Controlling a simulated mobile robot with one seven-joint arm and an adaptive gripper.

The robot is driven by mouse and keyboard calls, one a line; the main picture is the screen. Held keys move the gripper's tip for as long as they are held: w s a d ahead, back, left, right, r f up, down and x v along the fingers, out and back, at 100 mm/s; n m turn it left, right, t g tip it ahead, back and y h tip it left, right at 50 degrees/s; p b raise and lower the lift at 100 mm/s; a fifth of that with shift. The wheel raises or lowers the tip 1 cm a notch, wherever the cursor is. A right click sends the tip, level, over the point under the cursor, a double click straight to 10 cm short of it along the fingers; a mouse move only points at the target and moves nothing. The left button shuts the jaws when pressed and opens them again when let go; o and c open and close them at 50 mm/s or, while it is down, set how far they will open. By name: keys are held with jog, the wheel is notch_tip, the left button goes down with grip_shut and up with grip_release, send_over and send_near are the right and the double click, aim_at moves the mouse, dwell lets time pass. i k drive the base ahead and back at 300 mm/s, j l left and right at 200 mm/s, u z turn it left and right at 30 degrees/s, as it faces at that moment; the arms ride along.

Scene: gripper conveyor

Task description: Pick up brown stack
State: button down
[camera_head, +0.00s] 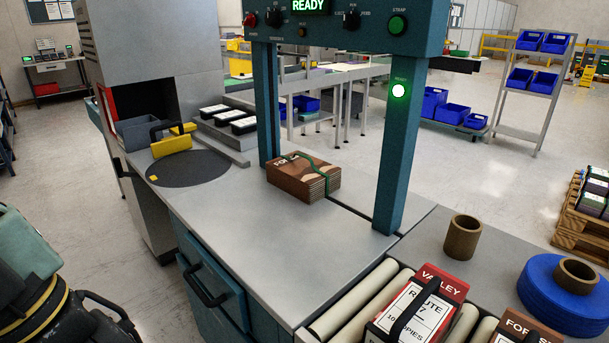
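The brown stack (305,180) is a flat bundle of brown leaflets with a tan pattern and partly covered lettering. A green strap runs around it. It lies flat on the grey worktop (245,235), between the posts of the teal strapping frame (392,150). My gripper (100,315) seems to be the dark part at the lower left edge, beside my arm. It is well apart from the stack, and its fingers cannot be made out clearly. A second brown-topped stack (522,330) is cut off at the lower right.
The frame's panel reads READY, with a green lamp lit. A red-topped stack (418,300) sits on rollers (355,297) at front right. A cardboard-coloured ring (462,237) and blue roll (562,295) stand right. A dark disc (188,168) with a yellow-black tool lies left. The front worktop is clear.

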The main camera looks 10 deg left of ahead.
aim_at(308, 178)
jog(key=j+z, duration=0.15)
jog(key=z, duration=0.25)
jog(key=j+z, duration=0.2)
jog(key=z, duration=0.2)
jog(key=j+z, duration=0.3)
jog(key=j, duration=0.3)
jog(key=k+j+z, duration=0.25)
jog(key=j, duration=0.3)
jog(key=k+j, duration=0.1)
jog(key=j, duration=0.3)
jog(key=k+j+z, duration=0.1)
jog(key=j, duration=0.3)
jog(key=k+j, duration=0.1)
jog(key=j, duration=0.25)
jog(key=k+j, duration=0.15)
jog(key=j, duration=0.25)
jog(key=k+j+z, duration=0.1)
jog(key=j, duration=0.25)
jog(key=k+j, duration=0.1)
jog(key=j, duration=0.3)
jog(key=i+j, duration=0.35)
jog(key=i, duration=0.5)
